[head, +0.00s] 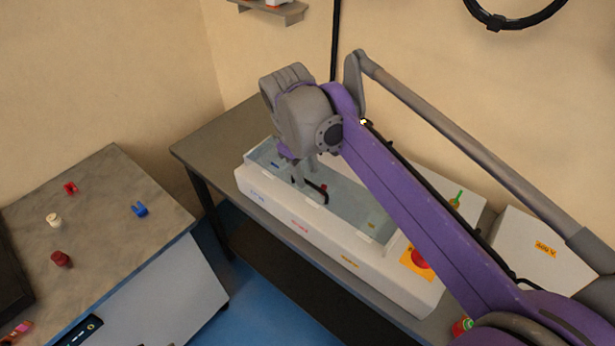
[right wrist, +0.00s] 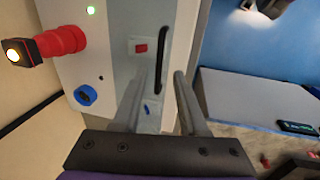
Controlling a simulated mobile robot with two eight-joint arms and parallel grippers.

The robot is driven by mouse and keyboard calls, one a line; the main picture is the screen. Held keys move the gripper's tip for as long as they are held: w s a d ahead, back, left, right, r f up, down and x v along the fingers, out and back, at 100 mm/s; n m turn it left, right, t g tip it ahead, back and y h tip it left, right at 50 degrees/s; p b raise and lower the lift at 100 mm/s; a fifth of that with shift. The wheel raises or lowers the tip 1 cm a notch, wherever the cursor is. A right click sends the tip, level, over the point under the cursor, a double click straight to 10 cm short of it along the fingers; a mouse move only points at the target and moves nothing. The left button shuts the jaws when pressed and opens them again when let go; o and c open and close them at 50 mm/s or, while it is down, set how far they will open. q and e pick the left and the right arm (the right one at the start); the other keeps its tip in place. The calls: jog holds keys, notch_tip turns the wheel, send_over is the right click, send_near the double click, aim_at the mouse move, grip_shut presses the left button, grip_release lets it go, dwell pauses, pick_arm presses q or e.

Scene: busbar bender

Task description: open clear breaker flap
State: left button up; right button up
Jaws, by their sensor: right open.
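The clear flap (head: 348,213) lies over the top of a long white machine box (head: 300,235) and looks closed. Its black bar handle (right wrist: 163,60) stands out in the right wrist view, with a red part (right wrist: 141,48) showing on a pale patch beside it. My right gripper (head: 311,181) reaches down to the flap at the handle. In the right wrist view its two fingers (right wrist: 160,78) are apart and empty, with the handle's near end between or just beyond the tips. Contact cannot be told. My left gripper is not in view.
The machine carries a red emergency button on a yellow plate (head: 417,261) at its right end. A second white box (head: 528,250) stands right of it. A separate table (head: 100,220) at left holds small red, blue and cream pieces. My right arm hides part of the machine.

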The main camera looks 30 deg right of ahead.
jog(key=shift+w+d+f, duration=0.1)
jog(key=shift+d+f, duration=0.05)
jog(key=shift+f, duration=0.45)
jog(key=shift+w+d+f, duration=0.1)
jog(key=shift+f, duration=0.5)
grip_shut()
dwell(0.6)
